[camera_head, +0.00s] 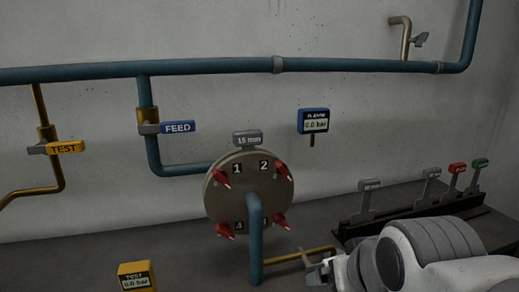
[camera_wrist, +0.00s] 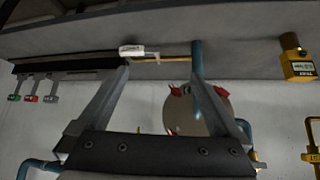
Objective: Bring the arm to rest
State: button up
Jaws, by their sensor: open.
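My white and grey arm (camera_head: 425,252) fills the lower right of the head view, low over the dark bench. My gripper (camera_wrist: 165,78) shows in the wrist view, its two grey fingers spread wide. It is open, with nothing held between the fingers. The wrist view is upside down. A grey-white tagged handle (camera_wrist: 138,50) on a thin brass pipe (camera_wrist: 172,58) appears beyond the left fingertip; I cannot tell how far apart they are. In the head view my gripper cannot be made out clearly beside the brass pipe's end.
A round flange (camera_head: 223,200) with red clamps stands left of my arm, a blue pipe (camera_head: 255,240) before it. A rack of levers (camera_head: 415,212) stands right, behind my arm. A yellow TEST gauge (camera_head: 136,275) is front left. FEED (camera_head: 178,127) and TEST (camera_head: 66,147) valves are on the wall.

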jog(key=s+d+f+g+p, duration=0.1)
jog(key=s+g, duration=0.1)
jog(key=s, duration=0.4)
notch_tip(320, 180, up, 13)
jog(key=p, duration=1.2)
jog(key=shift+w+d+f+p, duration=0.15)
jog(key=shift+w+p, duration=0.15)
jog(key=shift+w, duration=0.1)
jog(key=shift+c, duration=0.2)
